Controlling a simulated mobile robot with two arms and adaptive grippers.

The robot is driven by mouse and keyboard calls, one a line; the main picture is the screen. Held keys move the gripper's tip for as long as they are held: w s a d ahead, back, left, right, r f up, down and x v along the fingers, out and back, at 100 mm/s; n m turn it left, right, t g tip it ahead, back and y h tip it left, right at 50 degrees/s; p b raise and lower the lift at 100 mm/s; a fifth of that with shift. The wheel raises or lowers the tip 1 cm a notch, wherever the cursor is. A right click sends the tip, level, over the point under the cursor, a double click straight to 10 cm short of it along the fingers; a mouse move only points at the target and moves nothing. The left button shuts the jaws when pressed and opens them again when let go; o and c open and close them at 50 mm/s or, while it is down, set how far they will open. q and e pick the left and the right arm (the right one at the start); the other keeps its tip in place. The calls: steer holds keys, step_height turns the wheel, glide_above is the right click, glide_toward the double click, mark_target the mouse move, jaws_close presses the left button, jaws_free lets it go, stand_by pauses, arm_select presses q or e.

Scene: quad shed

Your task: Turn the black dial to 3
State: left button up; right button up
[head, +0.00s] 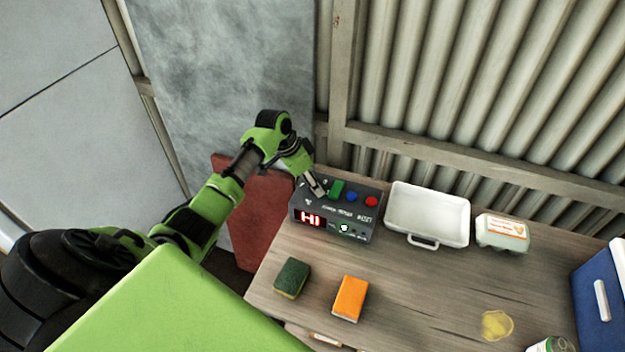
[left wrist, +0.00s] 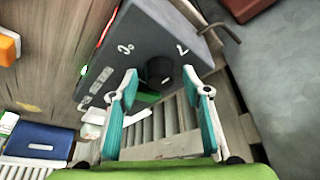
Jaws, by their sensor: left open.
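A dark grey control box (head: 361,232) with a red display reading "HI" stands at the back left of the wooden table. Its black dial (left wrist: 159,70) shows in the left wrist view, with small white marks on the panel around it. I cannot read for sure where the dial points. In the head view the dial is hidden by my left gripper (head: 318,191), which reaches down onto the box's left end. In the left wrist view my left gripper (left wrist: 161,82) is open, its teal fingers on either side of the dial. I cannot tell whether they touch it. My right gripper is out of view.
Green (head: 337,187), blue (head: 351,196) and red (head: 371,201) buttons sit right of the dial. A white tray (head: 427,211), egg carton (head: 502,233), green sponge (head: 292,278), orange sponge (head: 350,298) and blue cooler (head: 598,295) stand on the table. Corrugated wall lies behind.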

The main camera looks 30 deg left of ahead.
arm_select(q)
steer(key=c, duration=1.1)
steer(key=shift+m, duration=0.4)
steer(key=m+b, duration=0.1)
steer(key=m+g+h+b, duration=0.1)
steer(key=m+b, duration=0.1)
steer(key=shift+w+a+f, duration=0.15)
steer(key=m+g+b, duration=0.1)
steer(key=m+b, duration=0.2)
steer(key=b, duration=0.1)
steer(key=m+g+h+b, duration=0.1)
steer(key=m+b, duration=0.2)
steer(key=m+g+b, duration=0.1)
steer(key=m+b, duration=0.3)
steer(key=shift+w+g+b, duration=0.25)
steer(key=shift+g+b, duration=0.05)
steer(key=shift+m+g+b, duration=0.4)
steer(key=shift+m+b, duration=0.7)
steer(key=shift+b, duration=0.2)
